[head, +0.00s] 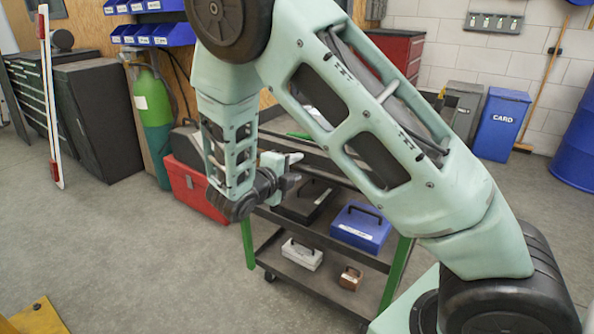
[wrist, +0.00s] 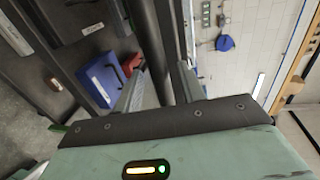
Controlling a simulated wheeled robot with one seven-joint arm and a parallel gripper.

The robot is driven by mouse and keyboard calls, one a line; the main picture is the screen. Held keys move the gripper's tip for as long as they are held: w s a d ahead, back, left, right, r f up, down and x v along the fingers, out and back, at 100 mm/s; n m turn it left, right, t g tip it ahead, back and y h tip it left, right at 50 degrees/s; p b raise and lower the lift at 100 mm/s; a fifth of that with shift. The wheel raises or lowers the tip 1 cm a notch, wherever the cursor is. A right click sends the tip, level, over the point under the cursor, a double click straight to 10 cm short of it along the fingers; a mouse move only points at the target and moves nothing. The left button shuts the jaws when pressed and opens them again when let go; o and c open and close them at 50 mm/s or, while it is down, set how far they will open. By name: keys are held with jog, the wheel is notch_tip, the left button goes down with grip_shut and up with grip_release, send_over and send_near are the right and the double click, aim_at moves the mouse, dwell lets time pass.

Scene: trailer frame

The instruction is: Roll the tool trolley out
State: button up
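The tool trolley (head: 276,218) has dark shelves and green posts and stands in the middle of the head view. Cases lie on its shelves. My arm crosses in front and hides much of its top and right side. My gripper (head: 296,170) is over the trolley's upper part, fingers apart. In the wrist view my gripper (wrist: 164,85) shows two pale fingers with a dark bar (wrist: 148,35) running between them. I cannot tell whether the fingers touch the bar.
A red toolbox (head: 192,190) and green gas cylinder (head: 153,122) stand close to the trolley's left. A blue card bin (head: 502,124) and blue drum (head: 580,145) are at right. Dark cabinets (head: 98,118) stand at left.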

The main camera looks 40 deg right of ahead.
jog(key=shift+x, duration=0.9)
jog(key=shift+c, duration=0.3)
grip_shut()
jog(key=shift+a, duration=0.1)
jog(key=shift+a, duration=0.1)
